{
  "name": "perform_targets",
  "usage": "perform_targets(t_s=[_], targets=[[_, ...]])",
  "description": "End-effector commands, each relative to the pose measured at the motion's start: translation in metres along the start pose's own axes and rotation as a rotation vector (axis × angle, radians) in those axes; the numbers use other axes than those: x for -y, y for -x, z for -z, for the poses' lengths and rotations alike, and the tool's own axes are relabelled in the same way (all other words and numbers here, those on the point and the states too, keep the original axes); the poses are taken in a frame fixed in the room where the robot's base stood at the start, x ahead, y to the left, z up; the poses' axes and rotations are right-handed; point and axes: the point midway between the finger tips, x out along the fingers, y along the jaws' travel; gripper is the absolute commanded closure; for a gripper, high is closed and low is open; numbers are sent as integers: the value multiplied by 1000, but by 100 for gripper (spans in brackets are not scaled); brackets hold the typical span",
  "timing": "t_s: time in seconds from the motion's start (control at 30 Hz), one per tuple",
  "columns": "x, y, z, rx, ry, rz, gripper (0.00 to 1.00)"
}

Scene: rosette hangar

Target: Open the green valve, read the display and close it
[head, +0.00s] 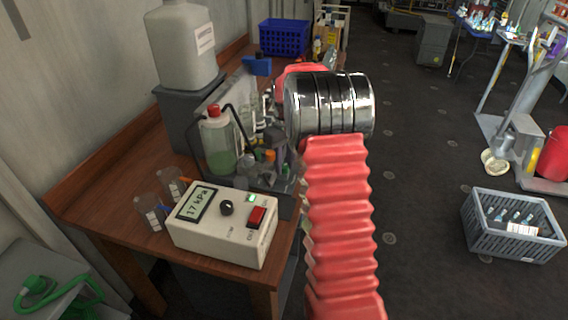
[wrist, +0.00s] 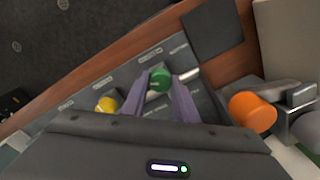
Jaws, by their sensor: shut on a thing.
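The green valve (wrist: 160,80) shows in the wrist view as a round green knob on a grey labelled panel (wrist: 128,85). My gripper (wrist: 163,88) has its two purple-grey fingers on either side of the knob, shut on it. The display (head: 194,204) is on a cream box at the front of the wooden bench and reads 17 kPa.
A yellow knob (wrist: 106,104) is left of the green valve and an orange knob (wrist: 252,112) is to its right. A bottle with green liquid (head: 218,145) and small beakers (head: 153,212) stand on the bench. A grey crate (head: 512,228) is on the floor at right.

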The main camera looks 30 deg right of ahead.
Motion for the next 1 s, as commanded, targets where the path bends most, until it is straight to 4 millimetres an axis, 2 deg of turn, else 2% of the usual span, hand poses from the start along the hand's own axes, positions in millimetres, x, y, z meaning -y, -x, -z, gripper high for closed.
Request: perform_targets(t_s=[1.0], targets=[[1, 0, 0, -25, -930, 0, 96]])
